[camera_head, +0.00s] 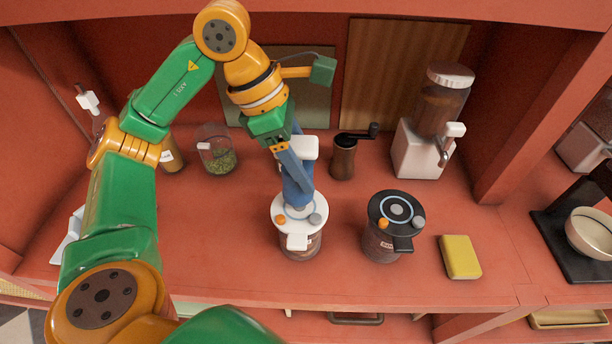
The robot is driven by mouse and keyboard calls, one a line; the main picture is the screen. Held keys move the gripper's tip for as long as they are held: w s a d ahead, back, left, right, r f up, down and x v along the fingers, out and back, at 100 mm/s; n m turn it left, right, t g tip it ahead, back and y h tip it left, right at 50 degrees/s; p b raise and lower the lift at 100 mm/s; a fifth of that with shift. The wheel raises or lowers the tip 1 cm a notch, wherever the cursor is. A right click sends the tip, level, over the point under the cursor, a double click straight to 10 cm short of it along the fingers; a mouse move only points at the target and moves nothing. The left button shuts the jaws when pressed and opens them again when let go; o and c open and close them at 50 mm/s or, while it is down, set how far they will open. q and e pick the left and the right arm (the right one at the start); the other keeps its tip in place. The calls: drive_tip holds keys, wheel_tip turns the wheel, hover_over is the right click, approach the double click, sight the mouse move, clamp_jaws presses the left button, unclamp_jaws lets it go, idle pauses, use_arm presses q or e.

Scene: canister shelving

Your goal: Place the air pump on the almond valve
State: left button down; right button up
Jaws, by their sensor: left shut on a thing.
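My left gripper (297,183) reaches down over a white-lidded canister (297,242) and is shut on what looks like the air pump, whose white upper part (305,147) shows behind the fingers. The pump's lower end is at the middle of the lid; I cannot tell if it touches. The lid carries an orange knob (281,219) and a grey knob (315,218). To the right stands a black-lidded canister (381,246) with a ring on top and similar knobs. The labels are too small to read, so I cannot tell which valve is almond. My right gripper is not in view.
A dark grinder (342,160) and a white dispenser (418,150) stand behind. A glass jar with green contents (217,158) stands at the back left. A yellow sponge (459,257) lies right of the black-lidded canister. The red shelf's front edge is near the canisters.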

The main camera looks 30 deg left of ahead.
use_arm(q)
drive_tip(key=f, duration=0.2)
drive_tip(key=f+p, duration=0.1)
drive_tip(key=shift+w+a, duration=0.3)
drive_tip(key=shift+a, duration=0.05)
drive_tip(key=shift+d+f, duration=0.15)
drive_tip(key=shift+f, duration=0.2)
drive_tip(key=shift+s+d, duration=0.2)
drive_tip(key=shift+d, duration=0.05)
drive_tip(key=shift+w+f+b, duration=0.1)
drive_tip(key=shift+f+b, duration=0.15)
drive_tip(key=shift+b, duration=0.1)
drive_tip(key=shift+c, duration=0.9)
unclamp_jaws()
drive_tip(key=shift+a, duration=0.15)
drive_tip(key=shift+r, duration=0.1)
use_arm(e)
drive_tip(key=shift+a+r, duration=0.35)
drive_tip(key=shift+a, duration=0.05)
use_arm(q)
drive_tip(key=shift+r, duration=0.1)
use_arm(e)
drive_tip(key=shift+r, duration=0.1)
